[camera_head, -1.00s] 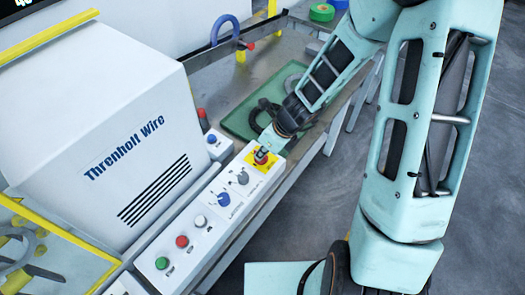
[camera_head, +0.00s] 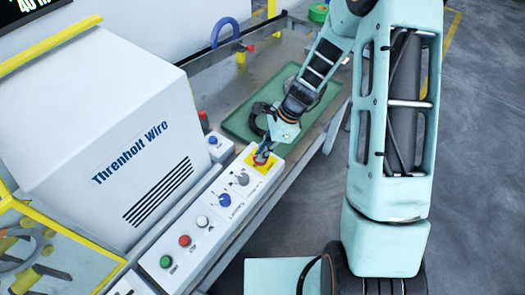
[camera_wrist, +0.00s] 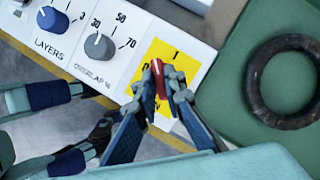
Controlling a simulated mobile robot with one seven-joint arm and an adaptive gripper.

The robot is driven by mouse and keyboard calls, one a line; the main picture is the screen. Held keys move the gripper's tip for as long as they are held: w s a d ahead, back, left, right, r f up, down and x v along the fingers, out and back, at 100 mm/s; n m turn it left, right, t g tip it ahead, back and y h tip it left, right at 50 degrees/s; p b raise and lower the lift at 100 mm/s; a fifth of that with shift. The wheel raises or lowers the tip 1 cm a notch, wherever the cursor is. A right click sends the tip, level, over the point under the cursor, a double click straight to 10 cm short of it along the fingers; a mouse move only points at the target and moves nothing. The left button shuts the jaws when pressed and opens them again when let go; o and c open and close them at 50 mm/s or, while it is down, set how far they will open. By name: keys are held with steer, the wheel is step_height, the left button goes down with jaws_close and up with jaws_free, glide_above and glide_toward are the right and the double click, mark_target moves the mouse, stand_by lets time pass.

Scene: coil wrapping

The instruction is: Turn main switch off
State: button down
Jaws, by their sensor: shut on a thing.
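The main switch is a red handle (camera_wrist: 157,68) on a yellow plate (camera_wrist: 190,66) at the end of the white control panel. In the wrist view, a mark "I" shows at the top of the plate; the mark at its left is partly hidden. My gripper (camera_wrist: 167,80) is shut on the red handle, one finger on each side.
The white panel (camera_head: 216,218) also bears a grey knob (camera_wrist: 99,46), a blue knob (camera_wrist: 53,19) and several push buttons. A dark ring (camera_wrist: 288,80) lies on a green mat (camera_wrist: 230,95) close by. The white Threnholt Wire housing (camera_head: 110,115) stands left.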

steer(key=n+g, duration=0.1)
steer(key=n, duration=0.1)
steer(key=n+b, duration=0.1)
steer(key=n, duration=0.1)
steer(key=shift+w+f+n+g+h, duration=0.1)
steer(key=shift+w+n+g+h, duration=0.05)
steer(key=shift+n+g+h, duration=0.2)
steer(key=shift+a+n+g+h+b, duration=0.1)
steer(key=shift+n+g+h+b, duration=0.25)
steer(key=shift+n, duration=0.8)
steer(key=shift+n+g+h+b, duration=0.1)
steer(key=shift+n+g+b, duration=0.25)
steer(key=shift+n, duration=0.75)
steer(key=c, duration=2)
jaws_free()
steer(key=v, duration=1.2)
